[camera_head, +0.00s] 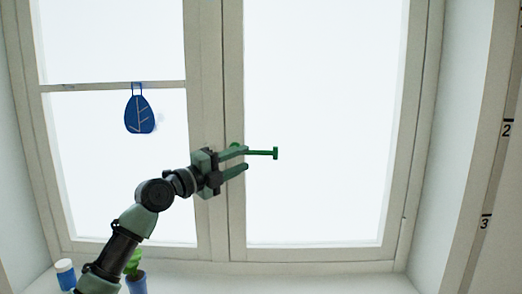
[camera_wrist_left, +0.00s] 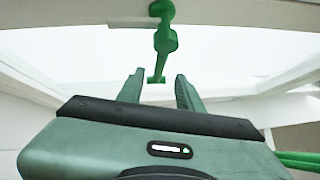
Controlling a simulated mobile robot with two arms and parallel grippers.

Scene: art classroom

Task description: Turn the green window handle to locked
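The green window handle (camera_head: 262,153) is on the window's middle post. In the head view its bar sticks out to the right, about level, and ends in a small crosspiece. Its base is partly hidden behind my left gripper (camera_head: 246,158). In the left wrist view the handle (camera_wrist_left: 164,42) comes down from the frame at the top. Its crosspiece end shows between the tips of my left gripper (camera_wrist_left: 160,82). The fingers are open, with a gap on both sides of the handle end; no contact shows. My right gripper is in neither view.
A blue leaf-shaped ornament (camera_head: 140,114) hangs on the left pane's crossbar. On the sill at lower left stand a white-and-blue jar (camera_head: 66,275) and a blue pot (camera_head: 137,284) with a green plant, close to my left arm. The right pane (camera_head: 320,200) is clear.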

